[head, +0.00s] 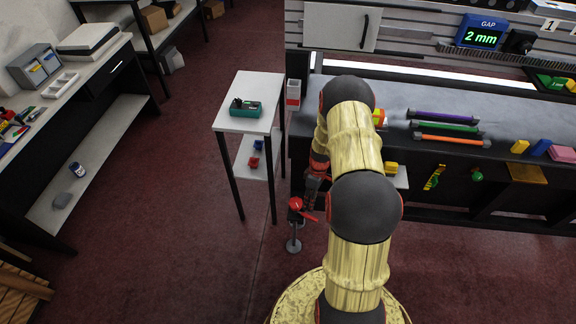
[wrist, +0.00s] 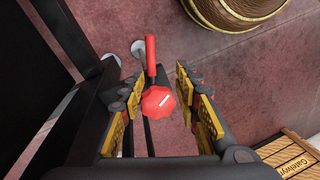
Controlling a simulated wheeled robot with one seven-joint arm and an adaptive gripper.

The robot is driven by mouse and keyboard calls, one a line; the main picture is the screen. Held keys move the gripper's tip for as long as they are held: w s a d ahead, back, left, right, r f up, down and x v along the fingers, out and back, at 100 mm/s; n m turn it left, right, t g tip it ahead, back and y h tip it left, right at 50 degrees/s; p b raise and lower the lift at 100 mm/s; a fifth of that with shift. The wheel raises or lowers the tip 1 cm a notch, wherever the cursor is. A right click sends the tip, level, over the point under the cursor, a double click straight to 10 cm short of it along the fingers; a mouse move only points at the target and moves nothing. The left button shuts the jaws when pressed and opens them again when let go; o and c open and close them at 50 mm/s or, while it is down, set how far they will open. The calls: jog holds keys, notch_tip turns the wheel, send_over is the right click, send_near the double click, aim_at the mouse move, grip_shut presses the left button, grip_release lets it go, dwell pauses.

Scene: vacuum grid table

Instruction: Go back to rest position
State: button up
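My gripper (wrist: 158,85) is open in the wrist view, its yellow-padded fingers apart. A red lobed knob (wrist: 158,102) shows between the fingers, with a gap on either side; I cannot tell its depth relative to the fingertips. A red lever (wrist: 151,56) lies just beyond the knob. In the head view the red knob (head: 296,203) sits on a thin stand near the bench's left end. My arm is bent down in front of the bench, and my gripper (head: 312,190) is partly hidden beside the knob.
A small white table (head: 252,88) with a green device (head: 246,107) stands left of the bench. The dark bench (head: 400,100) holds coloured tubes and blocks. A blue display (head: 482,34) reads "GAP 2 mm". Open red floor (head: 170,220) lies to the left.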

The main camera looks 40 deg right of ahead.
dwell(0.3)
jog(key=s+a+m+g+y, duration=0.1)
jog(key=s+a+m, duration=0.3)
jog(key=s, duration=0.1)
jog(key=s+a+r+m+h+p, duration=0.15)
jog(key=a+r, duration=0.25)
jog(key=r, duration=1)
jog(key=a+r+m+b, duration=0.1)
jog(key=a+r+m, duration=0.3)
jog(key=r, duration=1)
jog(key=s+a+r+n+t, duration=0.1)
jog(key=s+a+r+t, duration=0.1)
jog(key=a+r, duration=0.3)
jog(key=s+a+r+n+t+h+p, duration=0.1)
jog(key=a+r, duration=0.5)
jog(key=r, duration=0.6)
jog(key=s+a+r+n+t+p, duration=0.1)
jog(key=s+a+r+t, duration=0.3)
jog(key=r, duration=0.4)
jog(key=shift+s+a+r+n+t, duration=0.15)
jog(key=shift+a+r+n+t, duration=0.2)
jog(key=shift+a+n, duration=0.5)
jog(key=shift+h, duration=0.25)
